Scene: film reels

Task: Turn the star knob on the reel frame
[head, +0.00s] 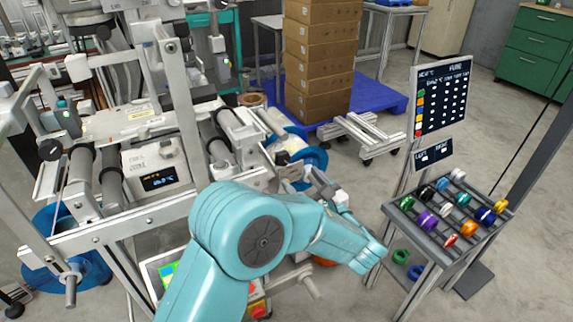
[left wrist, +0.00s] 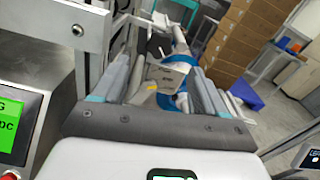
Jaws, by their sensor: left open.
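The reel frame (head: 125,222) is a metal machine with rollers and blue reels on the left of the head view. A grey block with a yellow mark and a blue reel (left wrist: 187,100) show beyond and between the fingers. My right gripper is not in view.
A rack of coloured spools (head: 450,218) with a dark board (head: 443,98) above it stands at the right. Stacked cardboard boxes (head: 320,60) stand on a blue pallet (head: 375,97) behind. A green-lit screen (left wrist: 12,125) is close at the left in the left wrist view.

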